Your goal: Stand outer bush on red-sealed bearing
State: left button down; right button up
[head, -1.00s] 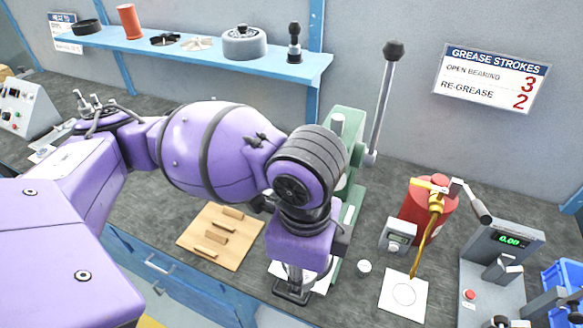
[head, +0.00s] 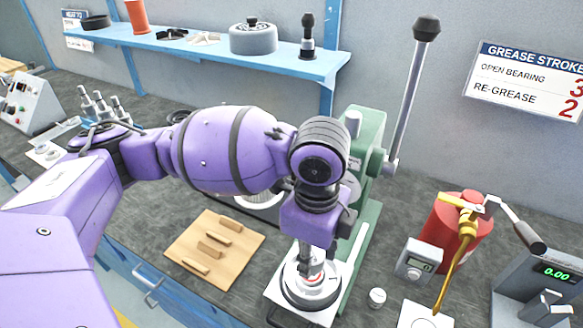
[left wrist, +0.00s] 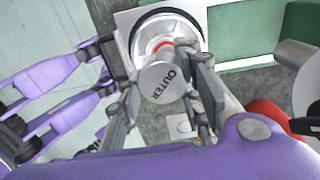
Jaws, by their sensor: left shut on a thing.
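My left gripper (head: 311,264) points down at the press and is shut on the outer bush (head: 306,268). In the left wrist view the bush is a pale metal cylinder (left wrist: 162,80) marked OUTER, between the two grey fingers (left wrist: 168,92). The red-sealed bearing (left wrist: 163,47) shows as a red ring just beyond the bush, inside a round silver part with a dark rim (left wrist: 145,28). In the head view this round part (head: 325,292) sits on a white plate (head: 279,298) below the gripper. The bush hides much of the bearing. I cannot tell whether they touch. My right gripper is not visible.
The green press (head: 372,140) with its long lever (head: 408,90) stands right behind the gripper. A wooden board (head: 240,243) with several slats lies left.

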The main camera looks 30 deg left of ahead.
pick_arm(q)
jog(key=shift+w+f, duration=0.2)
jog(key=f, duration=0.3)
jog(key=shift+w+f+b, duration=0.25)
jog(key=shift+f+b, duration=0.1)
jog(key=shift+a+f, duration=0.1)
jog(key=shift+f, duration=0.25)
jog(key=c, duration=1.4)
grip_release()
jog(key=shift+f, duration=0.1)
jog(key=shift+o, duration=0.9)
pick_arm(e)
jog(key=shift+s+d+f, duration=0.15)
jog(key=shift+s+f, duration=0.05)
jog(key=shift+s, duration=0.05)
